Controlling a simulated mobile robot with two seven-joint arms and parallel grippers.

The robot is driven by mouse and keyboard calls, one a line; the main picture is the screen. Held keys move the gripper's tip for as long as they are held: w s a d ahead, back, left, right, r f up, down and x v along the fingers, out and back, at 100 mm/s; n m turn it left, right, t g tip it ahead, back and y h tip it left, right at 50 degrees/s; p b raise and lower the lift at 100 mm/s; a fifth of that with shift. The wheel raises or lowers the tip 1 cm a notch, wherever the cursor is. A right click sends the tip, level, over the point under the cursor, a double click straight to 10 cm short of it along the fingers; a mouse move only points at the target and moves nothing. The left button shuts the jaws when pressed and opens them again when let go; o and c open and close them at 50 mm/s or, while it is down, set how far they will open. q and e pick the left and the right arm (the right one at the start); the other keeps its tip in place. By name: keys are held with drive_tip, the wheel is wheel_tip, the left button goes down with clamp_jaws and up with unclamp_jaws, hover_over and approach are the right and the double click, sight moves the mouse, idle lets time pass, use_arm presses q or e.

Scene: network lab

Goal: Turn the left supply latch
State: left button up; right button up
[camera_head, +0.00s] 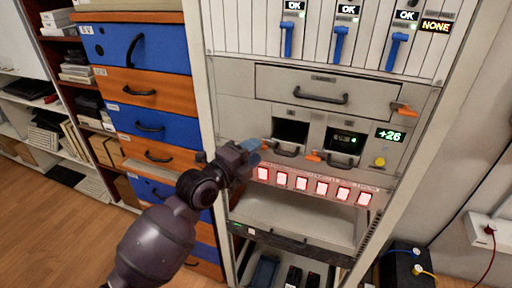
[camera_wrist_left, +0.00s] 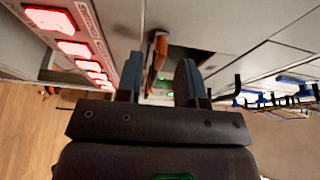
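The left supply latch is a small orange lever (camera_head: 267,146) beside the dark left supply bay (camera_head: 290,131) in the rack. My left gripper (camera_head: 252,151) is at this latch and hides part of it. In the left wrist view, the gripper's two fingers (camera_wrist_left: 159,72) are apart, and the orange latch (camera_wrist_left: 157,50) shows in the gap between them. I cannot tell whether either finger touches it. My right gripper is not in view.
A row of red-lit switches (camera_head: 301,183) runs just below the bays. A drawer with a dark handle (camera_head: 320,97) is above, with another orange latch (camera_head: 403,109) at its right. Blue and orange drawers (camera_head: 150,88) stand left of the rack.

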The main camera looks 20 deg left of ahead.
use_arm(q)
drive_tip(key=shift+w+d, duration=0.3)
drive_tip(key=shift+w, duration=0.35)
drive_tip(key=shift+c, duration=0.3)
clamp_jaws()
drive_tip(key=shift+f+n, duration=0.1)
drive_tip(key=shift+n, duration=0.2)
drive_tip(key=n+t+y, duration=0.2)
drive_tip(key=n, duration=0.5)
drive_tip(key=n+t+y, duration=0.2)
drive_tip(key=n, duration=0.5)
drive_tip(key=n+t+y, duration=0.2)
drive_tip(key=n, duration=0.5)
drive_tip(key=shift+d+f, duration=0.25)
drive_tip(key=shift+d, duration=0.05)
drive_tip(key=shift+n+y, duration=0.3)
drive_tip(key=shift+n, duration=0.3)
